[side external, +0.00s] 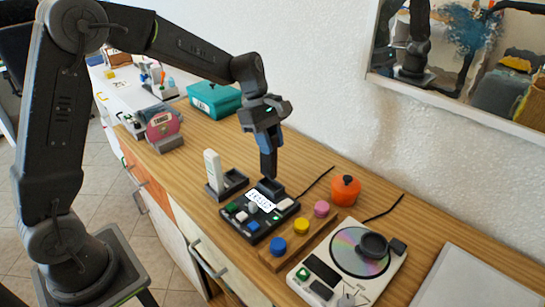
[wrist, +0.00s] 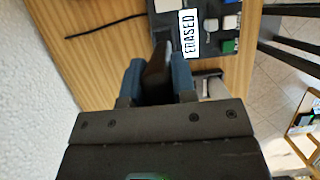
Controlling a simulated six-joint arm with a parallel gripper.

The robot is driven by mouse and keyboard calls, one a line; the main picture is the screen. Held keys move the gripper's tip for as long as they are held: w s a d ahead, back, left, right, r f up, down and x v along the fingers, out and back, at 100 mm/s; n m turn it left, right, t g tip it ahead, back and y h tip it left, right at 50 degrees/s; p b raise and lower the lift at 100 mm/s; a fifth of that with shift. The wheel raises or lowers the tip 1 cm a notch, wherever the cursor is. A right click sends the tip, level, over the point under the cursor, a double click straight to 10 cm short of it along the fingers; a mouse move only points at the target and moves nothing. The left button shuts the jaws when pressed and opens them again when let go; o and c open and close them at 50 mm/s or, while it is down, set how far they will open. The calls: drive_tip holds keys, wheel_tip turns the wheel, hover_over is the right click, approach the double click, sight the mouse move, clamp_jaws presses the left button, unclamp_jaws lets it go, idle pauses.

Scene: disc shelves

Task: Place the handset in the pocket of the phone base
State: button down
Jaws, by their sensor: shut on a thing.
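The white handset (side external: 213,170) stands upright at the left part of the dark phone base (side external: 234,187); I cannot tell how deep it sits. The base's open pocket shows to the right of the handset. In the wrist view a pale piece, probably the handset (wrist: 217,88), shows partly hidden to the right of my fingers. My gripper (side external: 268,172) is right of the handset, above the back of a black button device, pointing down. Its blue fingers (wrist: 158,83) are shut on a dark flat piece (wrist: 157,62), whose lower end I cannot clearly separate from the device.
The black button device (side external: 253,227) has a label reading ERASED. A wooden block with coloured knobs (side external: 273,258), a disc player (side external: 332,284) and an orange pot (side external: 345,189) lie to the right. A teal box (side external: 213,100) and pink device (side external: 162,128) stand left. The wall is close behind.

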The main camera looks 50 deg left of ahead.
sight(276, 167)
drive_tip(key=shift+w+d+f, duration=0.1)
drive_tip(key=shift+d+f, duration=0.15)
drive_tip(key=shift+f, duration=1.9)
drive_tip(key=c, duration=0.9)
unclamp_jaws()
drive_tip(key=shift+f, duration=0.15)
